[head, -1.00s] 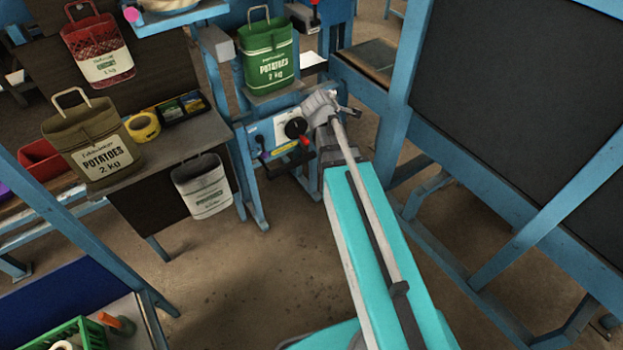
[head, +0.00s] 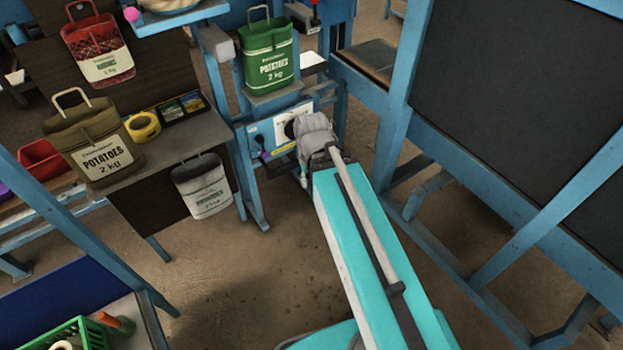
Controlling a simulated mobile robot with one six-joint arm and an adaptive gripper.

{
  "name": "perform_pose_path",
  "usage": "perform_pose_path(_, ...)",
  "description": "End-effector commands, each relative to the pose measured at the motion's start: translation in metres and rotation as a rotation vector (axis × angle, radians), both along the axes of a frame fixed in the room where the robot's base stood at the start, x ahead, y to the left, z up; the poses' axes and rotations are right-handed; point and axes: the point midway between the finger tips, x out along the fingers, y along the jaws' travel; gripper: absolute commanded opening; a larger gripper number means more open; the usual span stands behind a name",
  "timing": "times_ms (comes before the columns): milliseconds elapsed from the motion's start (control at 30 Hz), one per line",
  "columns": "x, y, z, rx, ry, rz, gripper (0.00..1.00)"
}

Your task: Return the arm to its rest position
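My arm reaches up from the lower right, with its teal link and grey wrist in front of the blue machine stand. The wrist covers most of my gripper, and no fingertips can be made out. A small grey part shows just below the wrist, but I cannot tell what it is. Nothing is seen held. A green potato sack (head: 267,58) stands upright on the stand's small shelf, behind and above the wrist and apart from it.
An olive sack (head: 92,142) stands on the table at left, with yellow tape (head: 142,126) beside it. A red sack (head: 99,48) is farther back. A white-grey sack (head: 201,187) hangs at the table's side. A dark board (head: 520,90) in a blue frame stands right. Floor between is clear.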

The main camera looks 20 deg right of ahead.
Motion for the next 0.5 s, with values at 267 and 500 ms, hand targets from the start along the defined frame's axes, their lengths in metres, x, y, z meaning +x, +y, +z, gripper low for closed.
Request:
perform_pose_path(267,0.001,0.000,0.006,-0.002,-0.002,0.002,0.43)
perform_pose_path(500,0.001,-0.001,0.033,-0.003,-0.003,0.002,0.43)
